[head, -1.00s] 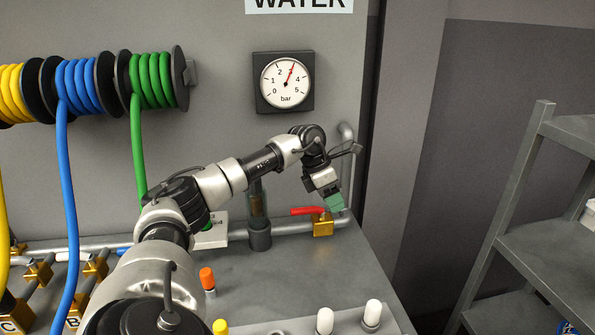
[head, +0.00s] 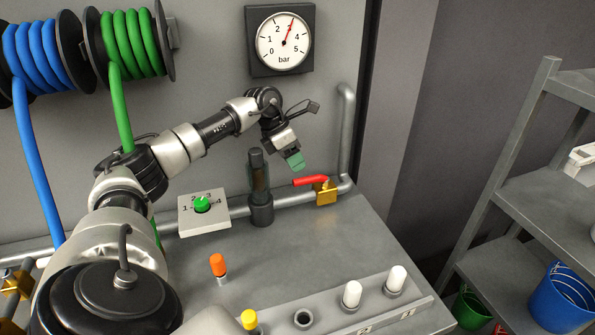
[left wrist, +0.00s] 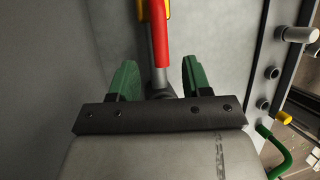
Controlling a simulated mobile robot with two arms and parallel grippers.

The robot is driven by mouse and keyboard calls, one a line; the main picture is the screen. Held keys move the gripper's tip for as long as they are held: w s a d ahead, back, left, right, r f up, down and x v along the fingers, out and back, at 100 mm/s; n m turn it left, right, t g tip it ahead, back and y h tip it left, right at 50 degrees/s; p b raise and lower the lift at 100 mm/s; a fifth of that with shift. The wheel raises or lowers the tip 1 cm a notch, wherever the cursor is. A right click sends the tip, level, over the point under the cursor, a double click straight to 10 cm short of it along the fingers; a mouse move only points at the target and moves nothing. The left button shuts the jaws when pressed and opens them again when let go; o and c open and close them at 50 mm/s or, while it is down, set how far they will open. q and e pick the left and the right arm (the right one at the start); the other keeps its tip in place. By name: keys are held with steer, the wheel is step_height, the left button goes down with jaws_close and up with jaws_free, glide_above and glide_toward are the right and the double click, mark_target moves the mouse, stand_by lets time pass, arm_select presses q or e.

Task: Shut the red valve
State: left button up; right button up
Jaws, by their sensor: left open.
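The red valve has a red lever handle (head: 311,181) on a brass body (head: 326,194), on the grey pipe low along the wall. The handle points left, roughly along the pipe. My left gripper (head: 294,160) is open, with green fingertips pointing down, just above the handle's left end and apart from it. In the left wrist view the red handle (left wrist: 161,35) runs lengthwise, lined up with the gap between the green fingers of my left gripper (left wrist: 158,68). Nothing is held. My right gripper is out of view.
A pressure gauge (head: 284,40) reads about 3 bar. Orange (head: 218,265) and white pegs (head: 397,279) stand on the bench. A shelf rack (head: 540,190) is at the right.

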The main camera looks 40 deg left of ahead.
mark_target(308, 180)
arm_select(q)
steer(key=p+x, duration=0.1)
steer(key=x, duration=0.4)
steer(key=shift+f, duration=0.25)
steer(key=shift+d+f, duration=0.1)
steer(key=shift+d, duration=0.05)
steer(key=shift+c, duration=0.6)
steer(key=c, duration=0.7)
jaws_close()
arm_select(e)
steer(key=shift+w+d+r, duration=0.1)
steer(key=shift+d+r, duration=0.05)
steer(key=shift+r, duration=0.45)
